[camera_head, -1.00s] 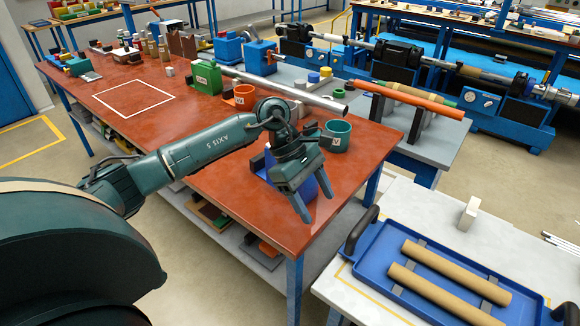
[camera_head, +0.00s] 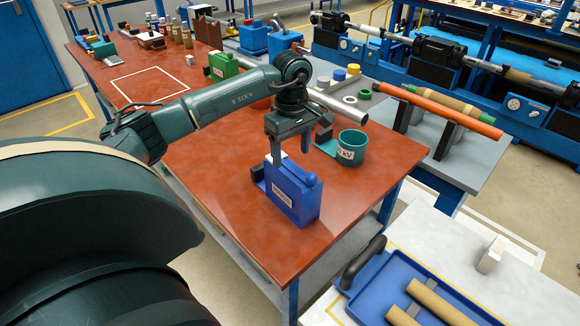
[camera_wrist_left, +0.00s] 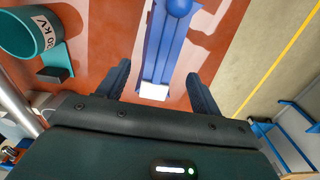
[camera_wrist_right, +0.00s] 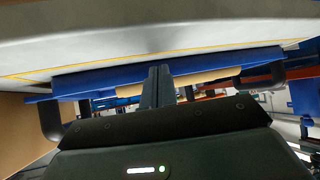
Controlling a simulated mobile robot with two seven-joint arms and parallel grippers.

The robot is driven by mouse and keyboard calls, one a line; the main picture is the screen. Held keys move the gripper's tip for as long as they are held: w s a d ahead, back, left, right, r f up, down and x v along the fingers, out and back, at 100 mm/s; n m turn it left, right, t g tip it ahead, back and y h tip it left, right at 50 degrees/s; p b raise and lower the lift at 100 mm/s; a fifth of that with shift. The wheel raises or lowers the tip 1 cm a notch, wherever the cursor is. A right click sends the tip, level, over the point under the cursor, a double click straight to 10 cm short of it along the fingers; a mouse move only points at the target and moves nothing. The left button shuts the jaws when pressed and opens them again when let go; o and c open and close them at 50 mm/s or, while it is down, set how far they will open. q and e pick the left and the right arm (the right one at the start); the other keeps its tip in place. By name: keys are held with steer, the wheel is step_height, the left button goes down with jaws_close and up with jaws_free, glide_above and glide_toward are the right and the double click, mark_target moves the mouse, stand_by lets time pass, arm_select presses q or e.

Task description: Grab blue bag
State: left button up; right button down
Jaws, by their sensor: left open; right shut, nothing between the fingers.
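The blue bag (camera_head: 292,192), a boxy upright item with a pale label and a rounded knob on top, stands on the red table near its front corner. My left gripper (camera_head: 302,148) is open just above and behind the bag, fingers pointing down. In the left wrist view the bag (camera_wrist_left: 168,45) lies in line with the gap between the open fingers (camera_wrist_left: 160,85), with room on both sides; I cannot tell whether any finger touches it. My right gripper (camera_wrist_right: 161,85) is shut and empty, beside the blue tray (camera_wrist_right: 100,80) in the right wrist view.
A teal cup (camera_head: 351,148) stands right of the bag. A steel tube (camera_head: 335,106) lies behind it. The blue tray with cardboard tubes (camera_head: 440,303) is on the white table at the lower right.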

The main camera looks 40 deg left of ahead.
mark_target(292, 168)
arm_select(q)
step_height(292, 168, down, 2)
steer(key=shift+w+f, duration=0.1)
steer(key=shift+s+d+f+b, duration=0.1)
steer(key=shift+f+b, duration=0.6)
steer(key=shift+f, duration=0.7)
steer(key=shift+s+d+f+b, duration=0.1)
steer(key=shift+f+b, duration=0.55)
steer(key=shift+f, duration=0.7)
steer(key=shift+r, duration=0.1)
jaws_close()
